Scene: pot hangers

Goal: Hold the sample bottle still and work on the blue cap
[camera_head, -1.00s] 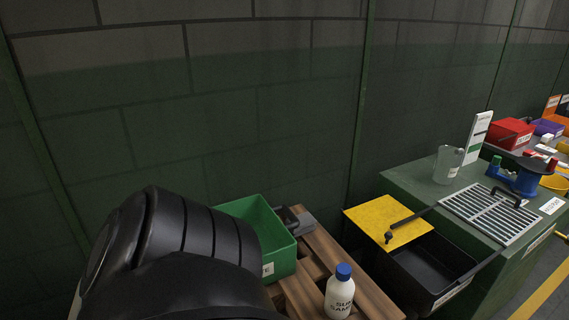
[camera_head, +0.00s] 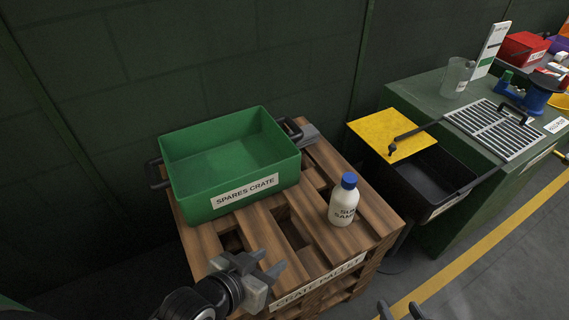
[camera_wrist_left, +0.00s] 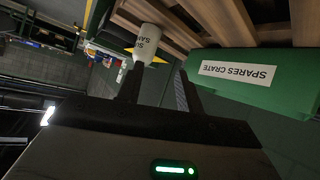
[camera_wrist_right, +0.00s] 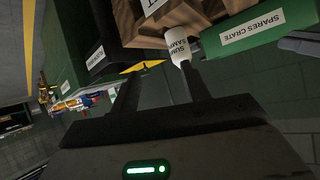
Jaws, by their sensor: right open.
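The sample bottle (camera_head: 342,209) is white with dark lettering and stands upright on the wooden pallet (camera_head: 255,226), right of the green crate. Its blue cap (camera_head: 349,181) is on top. The bottle also shows in the left wrist view (camera_wrist_left: 149,40) and the right wrist view (camera_wrist_right: 180,42); its cap is not clear there. My left gripper (camera_head: 268,264) is open and empty by the pallet's front edge, left of and nearer than the bottle. My right gripper (camera_head: 400,311) is open and empty at the bottom edge, apart from the bottle; only its fingertips show.
The green spares crate (camera_head: 245,192) fills the pallet's back left. A black bin (camera_head: 432,205) with a yellow lid (camera_head: 391,134) stands to the right, beside a green bench (camera_head: 420,93) holding a grate (camera_head: 492,128) and a clear jug (camera_head: 456,76). The pallet around the bottle is clear.

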